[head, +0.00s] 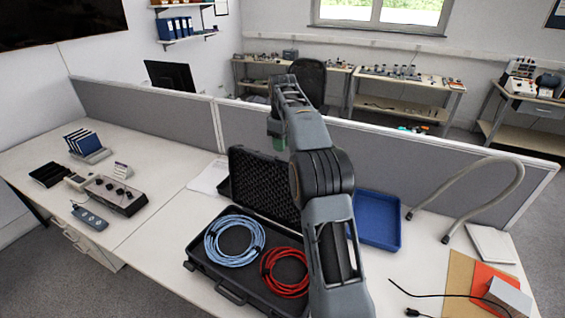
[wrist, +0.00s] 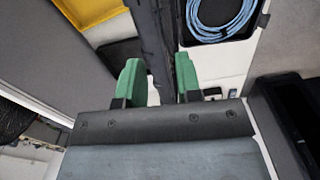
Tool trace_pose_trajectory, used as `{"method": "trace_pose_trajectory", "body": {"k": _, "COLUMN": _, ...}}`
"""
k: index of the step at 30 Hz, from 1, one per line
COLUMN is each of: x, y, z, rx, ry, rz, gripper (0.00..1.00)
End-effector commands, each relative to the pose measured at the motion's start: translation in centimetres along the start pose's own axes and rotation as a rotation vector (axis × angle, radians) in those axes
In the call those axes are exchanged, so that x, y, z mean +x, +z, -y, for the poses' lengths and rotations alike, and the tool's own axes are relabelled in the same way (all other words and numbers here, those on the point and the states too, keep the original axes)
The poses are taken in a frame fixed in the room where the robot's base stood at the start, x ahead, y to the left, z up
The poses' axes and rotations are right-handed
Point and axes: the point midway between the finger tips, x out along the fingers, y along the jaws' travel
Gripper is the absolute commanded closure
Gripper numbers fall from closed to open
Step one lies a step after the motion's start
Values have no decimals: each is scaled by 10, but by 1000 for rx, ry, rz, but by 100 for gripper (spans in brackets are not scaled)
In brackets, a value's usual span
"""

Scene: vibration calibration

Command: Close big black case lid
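The big black case (head: 232,290) lies open on the desk with its lid (head: 265,185) standing up, foam side facing me. A coiled blue cable (head: 234,240) and a coiled red cable (head: 286,272) lie in its base. My gripper (head: 276,132) is at the lid's top edge, partly hidden by my arm. In the wrist view my green fingers (wrist: 160,82) are apart, one on each side of the dark lid edge (wrist: 152,40). A pale gap shows between the left finger and the lid. The blue cable (wrist: 222,18) also shows there.
A blue tray (head: 378,222) lies right of the case, beside my arm. A bent grey hose (head: 487,165) stands farther right. A grey partition (head: 400,165) runs behind the desk. A control box (head: 115,195) stands at left. A yellow object (wrist: 88,18) shows beyond the lid.

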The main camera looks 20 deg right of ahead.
Motion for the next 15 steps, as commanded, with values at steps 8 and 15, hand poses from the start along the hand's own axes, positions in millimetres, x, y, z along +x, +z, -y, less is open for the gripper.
{"method": "trace_pose_trajectory", "body": {"k": 8, "x": 43, "y": 0, "z": 1, "rx": 0, "ry": -1, "rz": 1, "gripper": 68}}
{"method": "trace_pose_trajectory", "body": {"k": 15, "x": 60, "y": 0, "z": 0, "rx": 0, "ry": 0, "rz": 0, "gripper": 68}}
